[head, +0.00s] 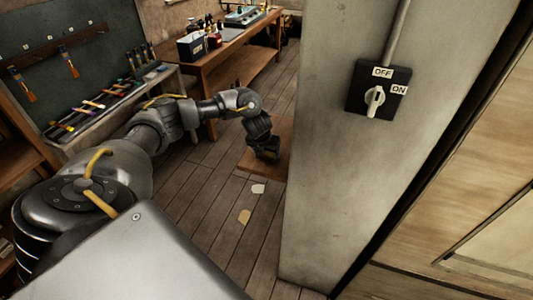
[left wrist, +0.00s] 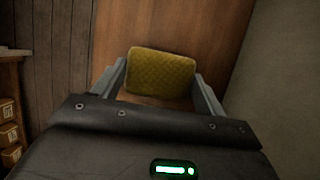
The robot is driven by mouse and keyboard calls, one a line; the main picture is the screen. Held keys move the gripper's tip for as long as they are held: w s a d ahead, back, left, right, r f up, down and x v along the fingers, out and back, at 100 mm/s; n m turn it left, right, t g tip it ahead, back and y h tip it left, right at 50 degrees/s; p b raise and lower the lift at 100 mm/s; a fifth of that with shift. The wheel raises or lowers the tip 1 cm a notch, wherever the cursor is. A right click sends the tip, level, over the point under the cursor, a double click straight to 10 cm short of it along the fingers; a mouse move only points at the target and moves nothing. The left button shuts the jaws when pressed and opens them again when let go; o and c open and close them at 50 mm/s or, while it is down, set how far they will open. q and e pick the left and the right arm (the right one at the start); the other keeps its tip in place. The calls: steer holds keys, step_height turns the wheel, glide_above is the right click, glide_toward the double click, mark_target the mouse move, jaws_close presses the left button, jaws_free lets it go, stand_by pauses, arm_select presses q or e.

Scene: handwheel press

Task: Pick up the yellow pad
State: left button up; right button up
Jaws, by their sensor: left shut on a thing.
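The yellow pad (left wrist: 160,75) is a rounded, textured block between the two fingers of my left gripper (left wrist: 163,82) in the left wrist view. The fingers touch its left and right sides, and the gripper is shut on it. In the head view my left gripper (head: 264,153) is low beside the pillar, over a brown wooden surface. The pad cannot be made out there. My right gripper is not in view.
A grey pillar (head: 340,190) with an OFF/ON switch (head: 376,96) stands close to the right of my left gripper. A wooden workbench (head: 235,60) is behind. The brown wooden surface (head: 281,150) reaches the pillar.

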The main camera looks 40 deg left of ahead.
arm_select(q)
steer(key=shift+w+r+b, duration=0.1)
steer(key=shift+r+b, duration=0.35)
steer(key=shift+b, duration=0.1)
steer(key=b+v, duration=0.1)
steer(key=v, duration=0.3)
steer(key=shift+b, duration=0.35)
steer(key=s+d+r+p, duration=0.2)
steer(key=s+d+r, duration=0.2)
steer(key=s+r, duration=0.4)
steer(key=shift+s+d+r, duration=0.2)
steer(key=shift+s, duration=1.75)
